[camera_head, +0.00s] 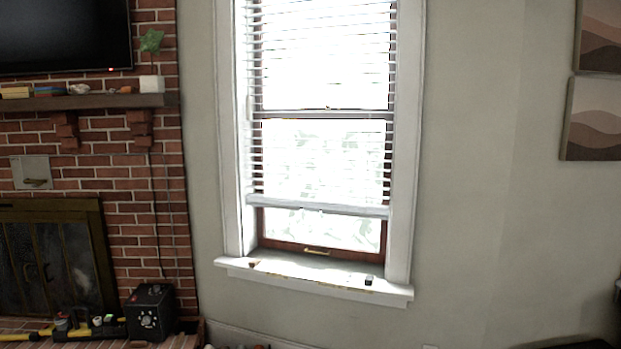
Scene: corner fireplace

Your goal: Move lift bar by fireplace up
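A window blind with white slats hangs in the white-framed window right of the brick fireplace (95,220). Its bottom bar (318,206), a pale horizontal rail, hangs in the lower part of the window. The bar sits slightly lower at its right end. Below it a strip of bare glass and the brown lower sash with a brass handle (317,251) show. Neither of my grippers is in view.
The white windowsill (314,279) juts out and bears a small dark object (369,280) near its right end. A black box (150,311) and tools stand on the hearth at the lower left. The wall right of the window is bare up to two pictures.

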